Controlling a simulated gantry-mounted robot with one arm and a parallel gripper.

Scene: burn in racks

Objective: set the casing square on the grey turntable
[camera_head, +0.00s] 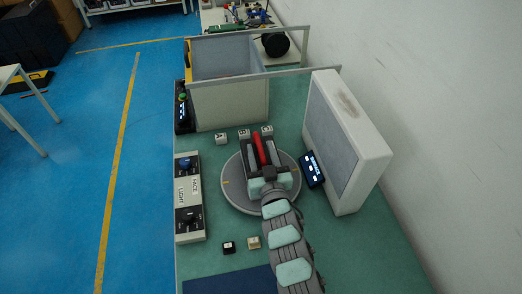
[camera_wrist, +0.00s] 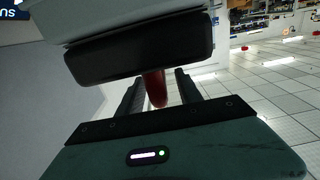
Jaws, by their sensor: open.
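The grey turntable (camera_head: 234,193) is a round disc on the green bench, with small yellow marks at its rim. My gripper (camera_head: 260,140) is over its far part, with its dark fingers apart and pointing away from the head camera. A narrow red thing (camera_head: 261,152), which seems to be the casing, is between the fingers. The wrist view also shows the red thing (camera_wrist: 155,88) between the two dark fingers, with its upper part hidden behind a black bar. I cannot tell whether it rests on the turntable or how square it sits.
A panel with knobs (camera_head: 188,195) lies left of the turntable. A large bin (camera_head: 232,105) stands behind, and a thick white panel (camera_head: 345,140) with a small display (camera_head: 312,170) stands right. Several small labelled blocks (camera_head: 244,134) sit beyond the turntable; two more (camera_head: 229,247) are nearer.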

